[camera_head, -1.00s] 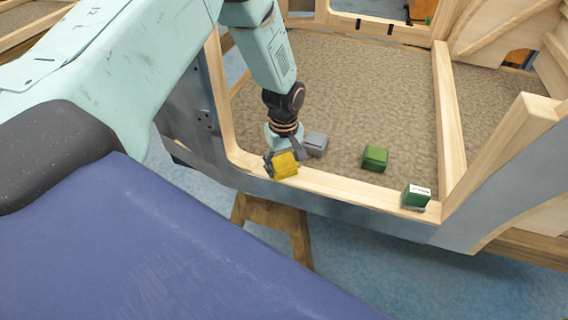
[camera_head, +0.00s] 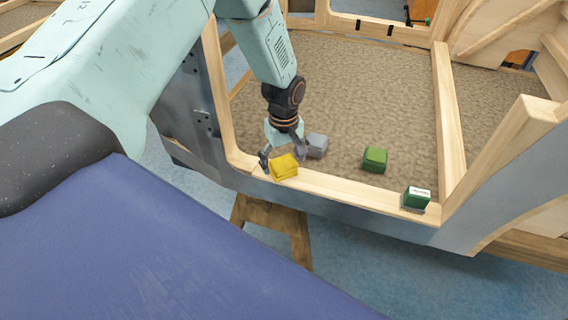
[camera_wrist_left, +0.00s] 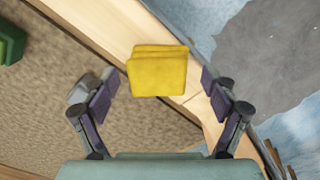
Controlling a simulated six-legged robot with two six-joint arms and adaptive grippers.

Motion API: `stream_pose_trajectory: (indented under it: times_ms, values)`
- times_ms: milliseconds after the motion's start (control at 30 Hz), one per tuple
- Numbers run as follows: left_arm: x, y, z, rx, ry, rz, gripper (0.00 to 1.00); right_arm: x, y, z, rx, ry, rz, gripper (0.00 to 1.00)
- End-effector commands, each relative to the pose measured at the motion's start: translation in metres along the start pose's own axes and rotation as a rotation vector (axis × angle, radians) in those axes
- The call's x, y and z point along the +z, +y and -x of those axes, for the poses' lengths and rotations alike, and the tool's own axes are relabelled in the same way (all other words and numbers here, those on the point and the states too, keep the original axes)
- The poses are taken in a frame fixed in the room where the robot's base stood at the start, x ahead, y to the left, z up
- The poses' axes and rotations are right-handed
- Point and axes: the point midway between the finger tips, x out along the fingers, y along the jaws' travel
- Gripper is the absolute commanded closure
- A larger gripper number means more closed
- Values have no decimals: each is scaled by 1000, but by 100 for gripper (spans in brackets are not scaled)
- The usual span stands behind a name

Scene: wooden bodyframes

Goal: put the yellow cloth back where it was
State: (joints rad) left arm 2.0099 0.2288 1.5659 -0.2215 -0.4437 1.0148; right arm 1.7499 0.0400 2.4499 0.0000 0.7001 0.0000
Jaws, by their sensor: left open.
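The folded yellow cloth (camera_head: 284,167) lies on the front wooden rail of the bodyframe (camera_head: 330,196), near its left corner. In the left wrist view the yellow cloth (camera_wrist_left: 158,70) sits between and just beyond the fingertips, over the rail and its inner edge. My left gripper (camera_head: 281,157) is open right at the cloth, with a gap on both sides; its fingers also show in the left wrist view (camera_wrist_left: 157,88). My right gripper is in neither view.
A grey folded cloth (camera_head: 316,145) and a green one (camera_head: 375,159) lie on the brown textured panel behind the rail. A small green and white box (camera_head: 416,198) stands on the rail to the right. The panel's middle is clear.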

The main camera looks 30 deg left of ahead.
Motion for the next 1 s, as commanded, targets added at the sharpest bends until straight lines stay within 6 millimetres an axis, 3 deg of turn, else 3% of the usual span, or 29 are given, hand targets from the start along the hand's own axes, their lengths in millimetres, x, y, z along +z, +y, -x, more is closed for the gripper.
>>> stream_pose_trajectory:
  times_ms: [200, 433, 633, 1000]
  values:
    - [-1, 1, 50, 5, 2, 1, 14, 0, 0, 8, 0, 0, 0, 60]
    - [0, 0, 88, 3, 1, 0, 14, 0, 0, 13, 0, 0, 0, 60]
    - [0, 0, 102, 2, 0, 0, 14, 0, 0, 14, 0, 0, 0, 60]
    - [0, 0, 103, 1, 0, 0, 14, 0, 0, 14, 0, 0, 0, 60]
